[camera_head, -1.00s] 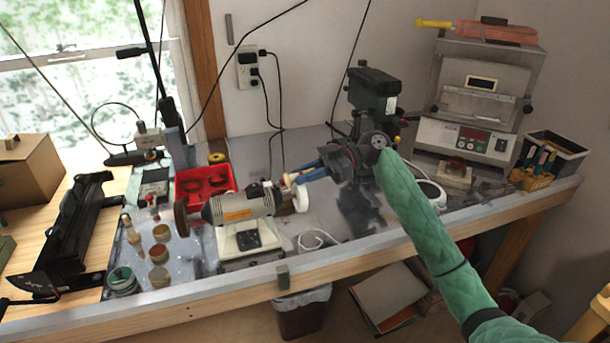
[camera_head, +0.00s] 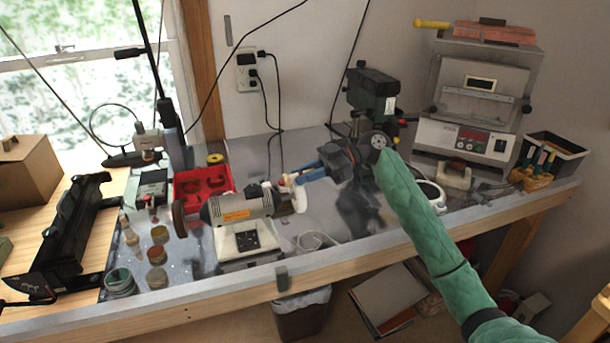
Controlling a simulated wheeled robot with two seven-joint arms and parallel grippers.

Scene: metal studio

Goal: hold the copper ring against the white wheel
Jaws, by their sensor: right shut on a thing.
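The bench grinder (camera_head: 240,212) stands on the metal bench top, with the white wheel (camera_head: 300,199) on its right end and a dark wheel on its left end. My right gripper (camera_head: 294,179) reaches in from the right, its blue fingers pointing left just above the white wheel. It is shut on a small orange-brown piece at its tips, the copper ring (camera_head: 287,183), which is only partly visible. The ring is at the wheel's upper edge; I cannot tell if they touch. My left gripper is not in view.
A red tray (camera_head: 203,188) lies behind the grinder. Several small jars (camera_head: 157,255) stand at its left. A dark green drill press (camera_head: 373,90) rises behind my right gripper. A grey oven (camera_head: 478,100) stands at the right. A white cable lies right of the grinder.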

